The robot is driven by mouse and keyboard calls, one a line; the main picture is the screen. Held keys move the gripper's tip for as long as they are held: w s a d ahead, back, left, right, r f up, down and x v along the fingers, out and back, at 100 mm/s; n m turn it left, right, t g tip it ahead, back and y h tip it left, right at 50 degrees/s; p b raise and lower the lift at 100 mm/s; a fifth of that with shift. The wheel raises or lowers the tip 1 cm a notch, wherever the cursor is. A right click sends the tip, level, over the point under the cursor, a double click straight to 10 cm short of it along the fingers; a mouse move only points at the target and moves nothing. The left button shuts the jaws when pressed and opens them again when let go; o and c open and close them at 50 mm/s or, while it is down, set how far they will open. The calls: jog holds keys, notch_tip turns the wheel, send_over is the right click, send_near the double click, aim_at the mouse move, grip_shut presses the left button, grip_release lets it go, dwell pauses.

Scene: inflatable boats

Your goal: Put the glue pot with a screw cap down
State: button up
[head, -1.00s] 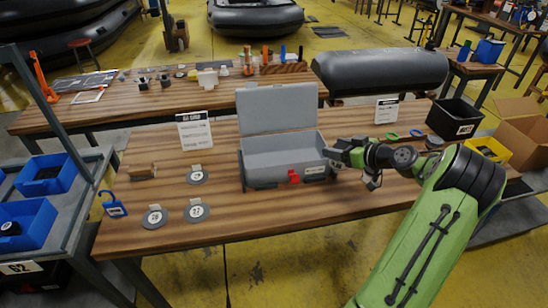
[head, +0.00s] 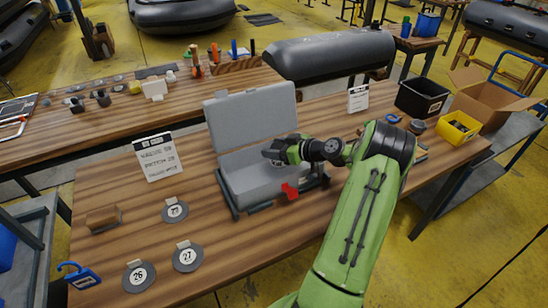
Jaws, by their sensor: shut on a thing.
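My gripper (head: 273,156) is at the end of my green and black arm. It is over the open grey case (head: 247,185) on the wooden bench, in front of the raised lid. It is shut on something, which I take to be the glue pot. The pot is mostly hidden by the fingers and too small to make out, so its cap and tilt cannot be told. I cannot tell whether it touches the case floor. A red latch (head: 290,191) is on the front of the case.
Round grey discs marked with numbers, one of them 27 (head: 187,258), lie left of the case. A sign card (head: 158,157) stands behind them. A black bin (head: 422,99), a yellow bin (head: 458,127) and a cardboard box (head: 490,98) are at right. The bench's front strip is clear.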

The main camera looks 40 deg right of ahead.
notch_tip(320, 180, down, 3)
jog(key=shift+r, duration=0.2)
jog(key=shift+s+f+b, duration=0.1)
jog(key=shift+f+b, duration=0.5)
jog(key=shift+b, duration=0.4)
jog(key=o, duration=1.2)
jog(key=shift+f, duration=0.1)
jog(key=shift+c, duration=0.2)
